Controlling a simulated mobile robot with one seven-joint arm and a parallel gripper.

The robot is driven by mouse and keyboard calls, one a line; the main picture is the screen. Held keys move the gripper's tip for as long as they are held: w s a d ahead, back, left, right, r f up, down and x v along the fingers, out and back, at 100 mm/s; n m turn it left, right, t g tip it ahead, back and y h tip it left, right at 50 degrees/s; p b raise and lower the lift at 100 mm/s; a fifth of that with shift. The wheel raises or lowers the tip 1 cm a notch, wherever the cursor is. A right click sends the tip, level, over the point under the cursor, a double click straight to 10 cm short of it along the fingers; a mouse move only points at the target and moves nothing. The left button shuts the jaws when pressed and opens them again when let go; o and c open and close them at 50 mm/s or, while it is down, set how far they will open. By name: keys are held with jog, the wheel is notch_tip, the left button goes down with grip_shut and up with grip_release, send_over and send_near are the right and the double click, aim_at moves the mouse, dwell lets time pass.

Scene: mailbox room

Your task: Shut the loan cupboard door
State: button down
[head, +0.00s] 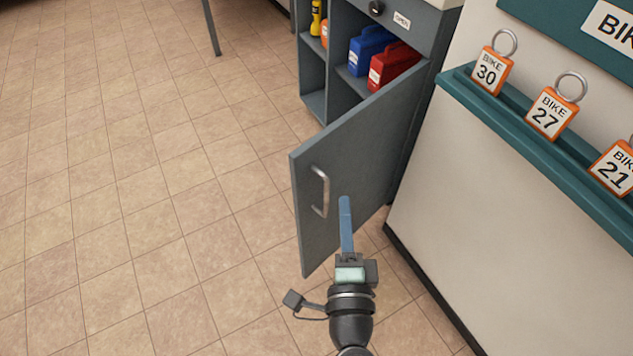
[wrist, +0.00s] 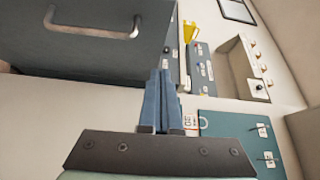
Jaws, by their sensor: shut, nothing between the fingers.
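The loan cupboard door (head: 345,180) is a dark grey panel standing wide open, hinged on its right side beside the white wall. Its silver bar handle (head: 321,191) is near the free left edge. In the wrist view the door (wrist: 90,65) and its handle (wrist: 95,25) fill the upper left. The cupboard (head: 312,85) behind it is open, with a blue case (head: 369,52) and a red case (head: 392,66) on a shelf. My gripper (head: 345,205) is shut and empty, in front of the door's handle side, right of the handle; it also shows in the wrist view (wrist: 163,80). Whether it touches the door cannot be told.
A teal ledge (head: 540,125) on the white wall at right holds orange bike tags numbered 30 (head: 489,70), 27 (head: 549,112) and 21 (head: 615,168). A drawer with a black knob (head: 377,8) is above the cupboard. The tiled floor (head: 130,180) at left is clear.

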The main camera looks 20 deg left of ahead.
notch_tip(320, 180, down, 2)
jog(key=p, duration=0.1)
send_near(324, 150)
jog(key=w+d, duration=0.2)
jog(key=w, duration=0.2)
jog(key=a, duration=0.1)
jog(key=w+a, duration=0.1)
jog(key=a, duration=0.1)
jog(key=shift+w+a+m, duration=0.2)
jog(key=shift+w+m, duration=0.05)
jog(key=shift+m, duration=0.15)
jog(key=shift+w+a, duration=0.15)
jog(key=shift+a, duration=0.25)
jog(key=shift+a, duration=0.15)
